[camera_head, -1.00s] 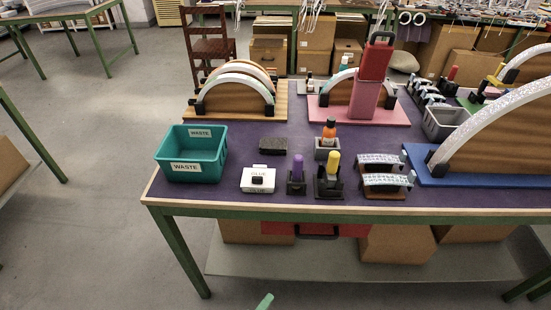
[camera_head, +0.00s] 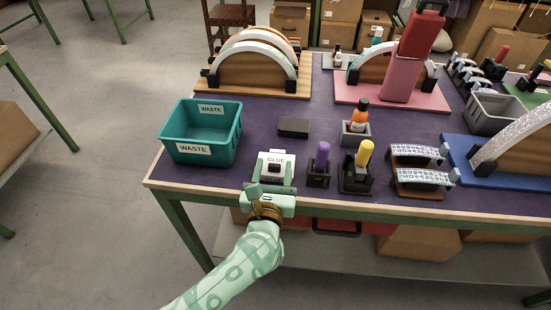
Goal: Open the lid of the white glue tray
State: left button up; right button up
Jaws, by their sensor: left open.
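The white glue tray (camera_head: 276,158) stands near the front edge of the table, with a GLUE label and a dark knob (camera_head: 274,168) on its lid. The lid looks closed. My left gripper (camera_head: 275,172) reaches in from the front edge, open, its pale green fingers seeming to lie on either side of the knob over the tray. It does not hold the knob. Whether the fingers touch the lid I cannot tell. The gripper body hides the tray's front. My right gripper is not in view.
A teal waste bin (camera_head: 202,150) stands left of the tray, and a black block (camera_head: 293,127) lies behind it. A purple-topped bottle (camera_head: 322,155) and a yellow-topped one (camera_head: 363,153) stand close on the right. Purple table surface is bare between bin and tray.

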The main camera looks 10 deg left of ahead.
aim_at(274, 167)
pick_arm(q)
jog(key=shift+w, duration=1.8)
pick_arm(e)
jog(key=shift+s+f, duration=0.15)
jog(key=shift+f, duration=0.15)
pick_arm(q)
jog(key=shift+c, duration=0.3)
